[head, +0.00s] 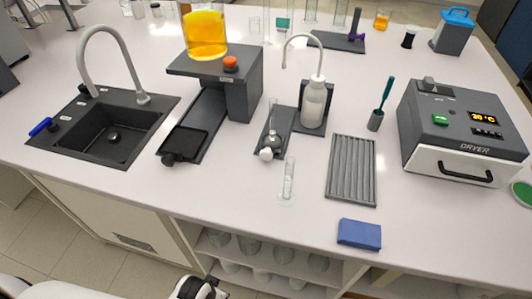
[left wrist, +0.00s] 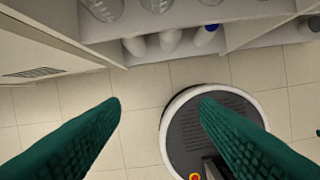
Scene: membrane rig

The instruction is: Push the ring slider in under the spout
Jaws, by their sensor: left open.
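A narrow dark slider track (head: 283,122) lies in the middle of the bench in the head view. Any ring there is too small to make out. A thin curved spout (head: 301,37) rises from a white bottle (head: 313,103) to the right and hangs over towards the track. My left gripper (left wrist: 161,101) is open and empty in the left wrist view, low in front of the bench. My right gripper is not in view.
Left of the track stands a dark stand (head: 243,92) with a yellow vessel (head: 205,35) and a pulled-out tray (head: 186,143). A glass cylinder (head: 288,180) stands just in front. A ribbed rack (head: 351,170), blue sponge (head: 359,234) and dryer (head: 462,135) are to the right. Front bench space is mostly clear.

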